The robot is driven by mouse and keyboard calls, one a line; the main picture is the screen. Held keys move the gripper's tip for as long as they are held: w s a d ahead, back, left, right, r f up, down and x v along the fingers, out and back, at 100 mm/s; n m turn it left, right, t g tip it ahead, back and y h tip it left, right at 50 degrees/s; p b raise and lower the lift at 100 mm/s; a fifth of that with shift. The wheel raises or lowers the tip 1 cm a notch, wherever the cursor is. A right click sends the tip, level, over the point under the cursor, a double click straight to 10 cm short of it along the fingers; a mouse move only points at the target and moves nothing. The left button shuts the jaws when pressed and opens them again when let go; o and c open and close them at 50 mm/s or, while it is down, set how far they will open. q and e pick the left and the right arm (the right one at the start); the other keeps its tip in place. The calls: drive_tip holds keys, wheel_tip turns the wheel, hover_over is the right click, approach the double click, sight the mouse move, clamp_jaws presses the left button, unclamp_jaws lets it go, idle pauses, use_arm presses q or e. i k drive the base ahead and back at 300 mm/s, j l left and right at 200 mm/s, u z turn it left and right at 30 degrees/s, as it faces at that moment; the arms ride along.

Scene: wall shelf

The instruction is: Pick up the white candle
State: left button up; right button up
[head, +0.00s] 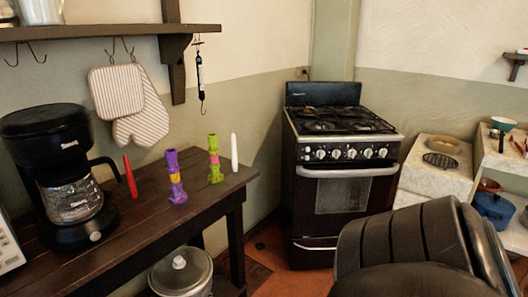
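The white candle (234,152) stands upright, slim and plain, near the right end of the dark wooden table (130,235). It is just right of a green and pink candle holder (214,160), with a narrow gap between them. Neither of my grippers is in view. No gripper is seen near the candle.
A purple and yellow holder (176,178) and a red candle (130,177) stand to the left, then a black coffee maker (58,170). A wall shelf (100,32) with hanging mitts (140,110) is above. A stove (340,165) stands beyond the table, with floor between.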

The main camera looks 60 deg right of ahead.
sight(235, 166)
drive_tip(key=z, duration=1.75)
drive_tip(key=i+l+u, duration=0.15)
drive_tip(key=u, duration=0.8)
drive_tip(key=i+l+u, duration=0.2)
drive_tip(key=l+u, duration=0.15)
drive_tip(key=l, duration=0.2)
drive_tip(key=i+l+u, duration=0.2)
drive_tip(key=l+u, duration=0.1)
drive_tip(key=l, duration=0.4)
drive_tip(key=i+l, duration=0.15)
drive_tip(key=l, duration=0.3)
drive_tip(key=u, duration=0.05)
